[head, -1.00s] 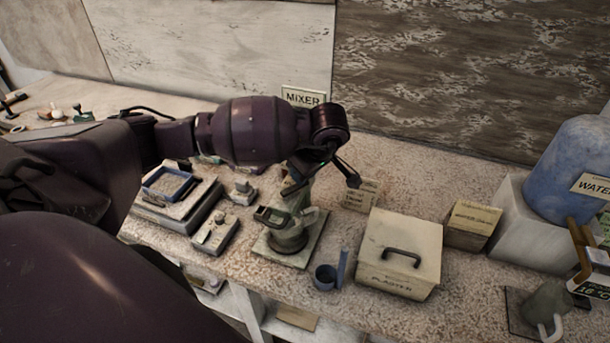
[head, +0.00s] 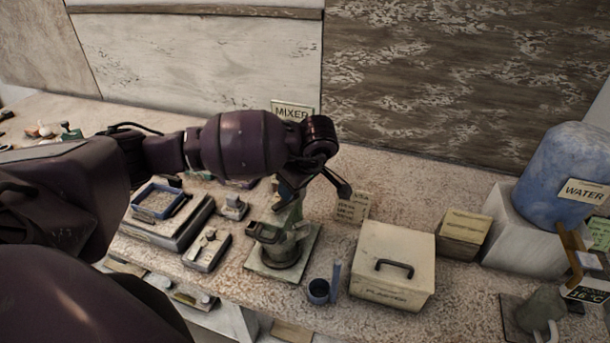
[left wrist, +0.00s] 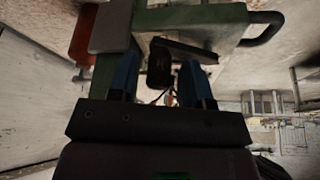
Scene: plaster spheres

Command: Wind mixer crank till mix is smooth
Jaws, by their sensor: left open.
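The mixer (head: 281,247) is a grey-green stand with a bowl on a square plate, in the middle of the bench in the head view. My left gripper (head: 316,192) is above its top, jaws apart. In the left wrist view the left gripper's two blue fingers (left wrist: 160,82) are spread, and a dark bar-like part (left wrist: 160,67), possibly the crank handle, shows between them. I cannot tell whether they touch it. The green mixer frame (left wrist: 225,16) fills the top of that view. The mix is not visible. My right gripper is not in view.
A lidded plaster box (head: 393,270) and a blue cup (head: 318,291) stand right of the mixer. A blue water barrel (head: 563,178) is at the far right. A tray unit (head: 165,212) and a small device (head: 207,250) are at left. A MIXER sign (head: 291,112) stands behind.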

